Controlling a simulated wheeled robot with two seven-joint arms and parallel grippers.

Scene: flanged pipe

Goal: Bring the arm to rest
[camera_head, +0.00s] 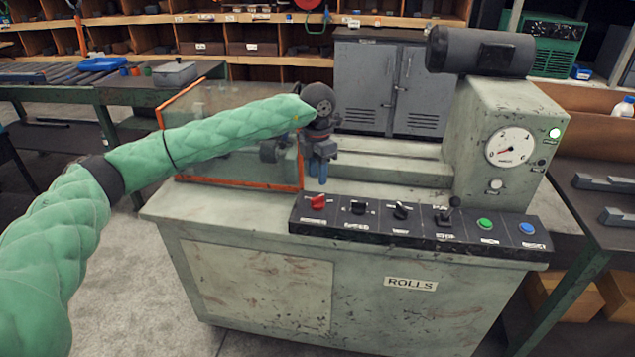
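My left arm, in a green quilted sleeve, reaches in from the left. Its gripper (319,172) points down just above the left end of the control panel (420,226), behind the red knob (318,202). The blue fingertips look close together, but the angle does not show whether they are open or shut. I see nothing held in them. A small gap seems to separate them from the knob; contact cannot be told. My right gripper is not in view.
The machine (413,285) labelled ROLLS has a gauge (510,147), a dark motor (480,52) and an orange-edged guard (240,185). Workbenches flank it, with metal bars (605,183) on the right one. Grey cabinets (385,85) and shelves stand behind. Floor shows at lower left.

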